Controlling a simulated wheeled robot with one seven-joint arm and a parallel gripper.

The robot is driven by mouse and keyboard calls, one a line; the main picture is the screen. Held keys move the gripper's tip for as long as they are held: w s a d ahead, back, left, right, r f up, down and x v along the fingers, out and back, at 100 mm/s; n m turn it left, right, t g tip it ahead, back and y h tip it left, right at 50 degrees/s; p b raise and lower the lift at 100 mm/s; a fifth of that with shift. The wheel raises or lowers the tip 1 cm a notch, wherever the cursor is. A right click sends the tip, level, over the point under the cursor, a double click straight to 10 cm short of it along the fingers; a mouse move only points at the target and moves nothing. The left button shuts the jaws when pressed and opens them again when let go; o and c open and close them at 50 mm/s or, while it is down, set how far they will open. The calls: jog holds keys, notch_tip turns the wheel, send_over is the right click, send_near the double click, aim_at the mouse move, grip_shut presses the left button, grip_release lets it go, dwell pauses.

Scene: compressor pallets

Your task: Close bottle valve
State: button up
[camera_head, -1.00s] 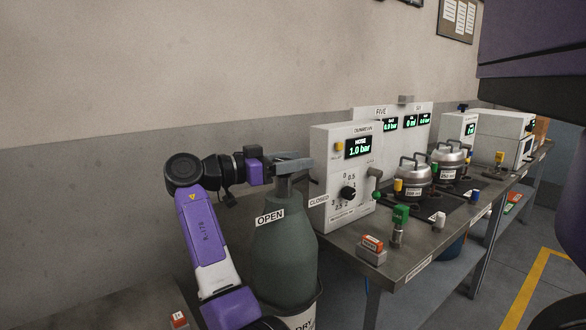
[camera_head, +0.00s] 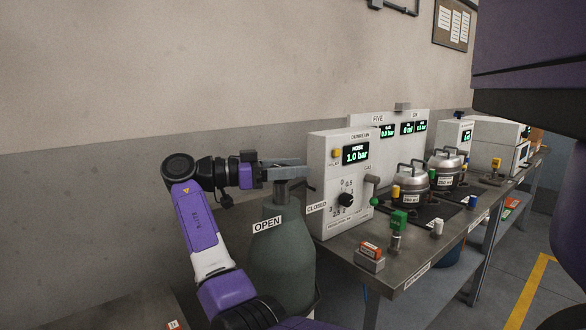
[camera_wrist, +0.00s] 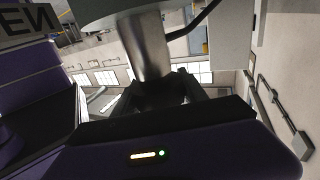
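A grey-green gas bottle (camera_head: 280,262) stands left of the bench. An OPEN label (camera_head: 267,224) shows at its left shoulder and a CLOSED label (camera_head: 316,207) to its right. A metal valve stem (camera_head: 281,191) rises from its top. My gripper (camera_head: 284,163) reaches in from the left at the stem's top, its grey fingers level across it. In the wrist view the metal stem (camera_wrist: 147,48) runs down to my dark gripper (camera_wrist: 162,95), which hides the stem's end. Part of a label (camera_wrist: 25,20) shows at upper left. Finger opening and grip on the valve are unclear.
A panel (camera_head: 331,170) reading 1.0 bar, with a dial, stands on the metal bench (camera_head: 410,263) close right of the valve. Silver pots (camera_head: 412,180), coloured valves and a red-topped block (camera_head: 370,257) are on the bench. The bare wall (camera_head: 90,190) is behind my arm.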

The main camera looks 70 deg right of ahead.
jog(key=o, duration=0.4)
jog(key=shift+f, duration=0.1)
jog(key=v, duration=0.7)
jog(key=shift+w+a, duration=0.2)
jog(key=shift+w, duration=0.1)
